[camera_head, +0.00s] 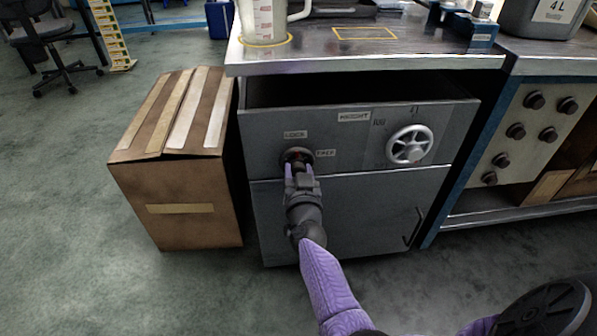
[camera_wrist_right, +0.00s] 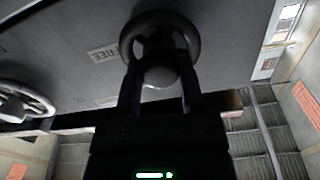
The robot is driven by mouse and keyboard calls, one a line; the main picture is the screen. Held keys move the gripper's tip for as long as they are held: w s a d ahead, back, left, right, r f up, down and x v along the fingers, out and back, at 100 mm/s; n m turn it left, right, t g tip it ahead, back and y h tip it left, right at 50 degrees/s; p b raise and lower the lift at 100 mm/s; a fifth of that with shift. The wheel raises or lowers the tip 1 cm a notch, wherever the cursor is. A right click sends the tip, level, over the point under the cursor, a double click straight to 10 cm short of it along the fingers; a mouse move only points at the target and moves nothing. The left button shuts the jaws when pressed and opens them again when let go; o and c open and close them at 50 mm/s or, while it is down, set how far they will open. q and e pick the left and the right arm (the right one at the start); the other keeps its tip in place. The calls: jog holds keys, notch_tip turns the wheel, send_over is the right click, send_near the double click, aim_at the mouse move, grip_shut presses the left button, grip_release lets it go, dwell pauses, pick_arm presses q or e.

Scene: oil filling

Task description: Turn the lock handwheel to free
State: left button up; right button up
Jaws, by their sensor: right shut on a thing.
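The dark lock handwheel (camera_head: 289,155) is on the upper left of the grey cabinet front. A "LOCK" label (camera_head: 295,134) sits above it and a "FREE" label (camera_head: 325,153) to its right. A small reddish mark shows on the wheel. My right gripper (camera_head: 300,172) is shut on the handwheel from the front and hides its lower part. In the right wrist view the handwheel (camera_wrist_right: 197,38) is a dark ring, with both fingers of the right gripper (camera_wrist_right: 160,60) reaching to it around a rounded hub. My left gripper is not in view.
A white handwheel (camera_head: 410,146) under a "HEIGHT" label (camera_head: 354,117) is to the right on the same panel. A cardboard box (camera_head: 190,200) stands left of the cabinet. A clear jug (camera_head: 265,20) stands on the worktop above. A panel of dark knobs (camera_head: 535,100) is at the right.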

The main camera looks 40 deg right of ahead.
grip_shut()
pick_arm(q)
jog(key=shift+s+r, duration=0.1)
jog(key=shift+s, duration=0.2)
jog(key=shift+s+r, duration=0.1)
pick_arm(e)
jog(key=shift+m, duration=0.3)
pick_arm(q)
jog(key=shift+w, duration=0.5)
pick_arm(e)
jog(key=shift+f+m, duration=0.2)
jog(key=shift+m, duration=8.4)
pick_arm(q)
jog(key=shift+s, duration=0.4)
pick_arm(e)
jog(key=o, duration=1)
grip_release()
